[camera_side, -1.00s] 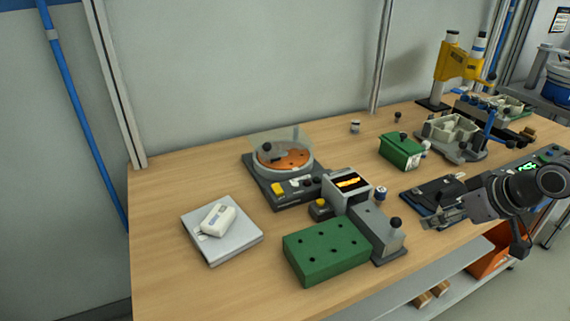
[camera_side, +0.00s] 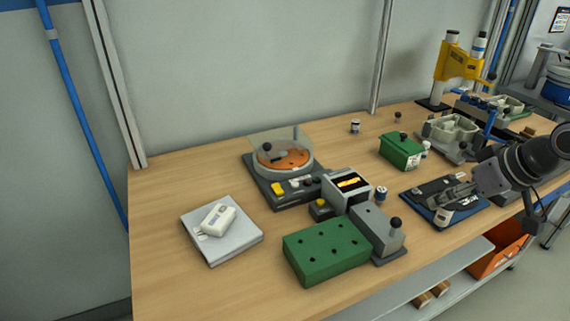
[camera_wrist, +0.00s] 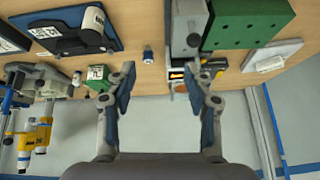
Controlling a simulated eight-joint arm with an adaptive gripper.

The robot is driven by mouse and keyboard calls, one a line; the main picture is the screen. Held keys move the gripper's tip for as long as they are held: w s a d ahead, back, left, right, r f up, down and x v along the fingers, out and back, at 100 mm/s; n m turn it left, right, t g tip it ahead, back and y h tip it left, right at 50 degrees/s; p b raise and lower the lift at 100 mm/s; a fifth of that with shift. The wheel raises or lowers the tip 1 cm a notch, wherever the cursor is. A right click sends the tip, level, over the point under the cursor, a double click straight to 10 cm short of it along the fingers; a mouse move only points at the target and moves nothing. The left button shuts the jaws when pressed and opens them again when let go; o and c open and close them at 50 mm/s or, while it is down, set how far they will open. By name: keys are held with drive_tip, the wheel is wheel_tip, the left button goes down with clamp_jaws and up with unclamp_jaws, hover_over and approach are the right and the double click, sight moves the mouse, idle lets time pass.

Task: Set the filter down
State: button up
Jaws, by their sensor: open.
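A white cylinder with a dark end, which looks like the filter (camera_side: 443,215), is at the front edge of a dark blue-framed fixture (camera_side: 412,198). In the wrist view the white cylinder (camera_wrist: 93,20) shows at the upper left, against a dark part on the blue fixture (camera_wrist: 36,16). I cannot tell if it is seated there. My gripper (camera_side: 447,188) is above the fixture in the side view, apart from the cylinder. In the wrist view my gripper (camera_wrist: 160,80) is open, with nothing between its fingers.
A small labelled bottle (camera_side: 381,194) stands left of the fixture. Left of it are a grey block with a black knob (camera_side: 378,228), a green holed block (camera_side: 326,250) and a round clear-lidded machine (camera_side: 283,168). A green box (camera_side: 400,152) is behind. Bare wood lies at the left front.

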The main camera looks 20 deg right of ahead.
drive_tip(key=w+d+m+y, duration=0.2)
drive_tip(key=d+m+y, duration=0.3)
drive_tip(key=d+m, duration=0.45)
drive_tip(key=w+d+m+y, duration=0.2)
drive_tip(key=d+m+y, duration=0.4)
drive_tip(key=d+m, duration=0.35)
approach(439, 211)
drive_tip(key=shift+w+a+r+g, duration=0.15)
drive_tip(key=shift+w+g, duration=0.15)
drive_tip(key=shift+w, duration=0.15)
drive_tip(key=shift+a+f, duration=0.1)
drive_tip(key=shift+f, duration=0.25)
drive_tip(key=x, duration=0.4)
drive_tip(key=shift+a+f, duration=0.1)
drive_tip(key=shift+a, duration=0.05)
drive_tip(key=shift+r+x, duration=0.1)
drive_tip(key=shift+x, duration=1.45)
drive_tip(key=shift+r+x, duration=0.15)
drive_tip(key=shift+x, duration=1.45)
drive_tip(key=shift+a, duration=0.1)
drive_tip(key=c, duration=1)
clamp_jaws()
